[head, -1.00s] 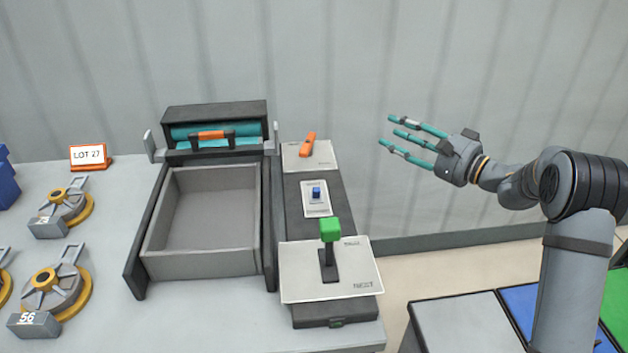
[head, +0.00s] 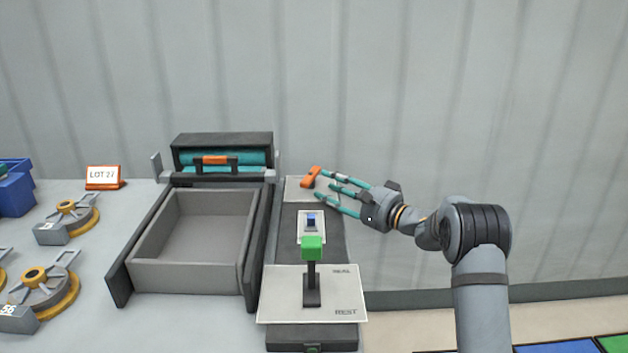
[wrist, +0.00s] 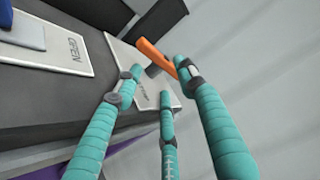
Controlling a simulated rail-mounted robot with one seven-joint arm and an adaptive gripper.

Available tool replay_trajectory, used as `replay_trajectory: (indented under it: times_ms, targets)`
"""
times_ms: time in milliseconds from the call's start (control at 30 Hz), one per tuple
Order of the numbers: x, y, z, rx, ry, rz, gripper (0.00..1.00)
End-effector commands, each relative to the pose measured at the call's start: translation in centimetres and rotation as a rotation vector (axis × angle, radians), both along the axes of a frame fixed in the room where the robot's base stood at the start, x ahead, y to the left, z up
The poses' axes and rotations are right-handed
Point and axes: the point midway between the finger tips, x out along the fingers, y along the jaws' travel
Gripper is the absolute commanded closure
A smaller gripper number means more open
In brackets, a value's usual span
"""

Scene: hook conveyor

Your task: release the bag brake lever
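An orange lever (head: 311,176) stands tilted on a pale plate (head: 297,190) at the far end of the dark console. In the wrist view the orange lever (wrist: 155,58) lies just beyond the fingertips, and its plate (wrist: 126,50) carries writing too small to read. My gripper (head: 323,185) has three teal fingers, spread apart with nothing between them. It comes from the right, with its fingertips close to the lever. In the wrist view my gripper (wrist: 160,78) straddles the lever's near side; I cannot tell whether any finger touches it.
A blue switch (head: 311,220) and a green-knobbed upright lever (head: 312,248), on a plate marked REST, stand nearer on the console. A grey open bin (head: 190,278) with a teal roll (head: 240,158) behind it is to the left. The space right of the console is free.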

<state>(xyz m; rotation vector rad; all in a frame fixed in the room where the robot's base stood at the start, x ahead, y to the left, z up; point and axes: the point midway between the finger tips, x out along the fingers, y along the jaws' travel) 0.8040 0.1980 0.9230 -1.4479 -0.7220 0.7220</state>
Motion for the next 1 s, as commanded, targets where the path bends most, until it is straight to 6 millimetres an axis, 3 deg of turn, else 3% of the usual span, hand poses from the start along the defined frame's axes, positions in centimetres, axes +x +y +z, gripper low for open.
replay_trajectory:
  times_ms: [300,667,1000]
  targets:
    - [2.7,3.5,0.1,-0.001,-0.001,-0.001,0.60]
    - [3.1,3.9,0.0,0.000,0.000,-0.002,0.60]
    - [3.1,3.9,0.0,0.000,0.000,-0.002,0.80]
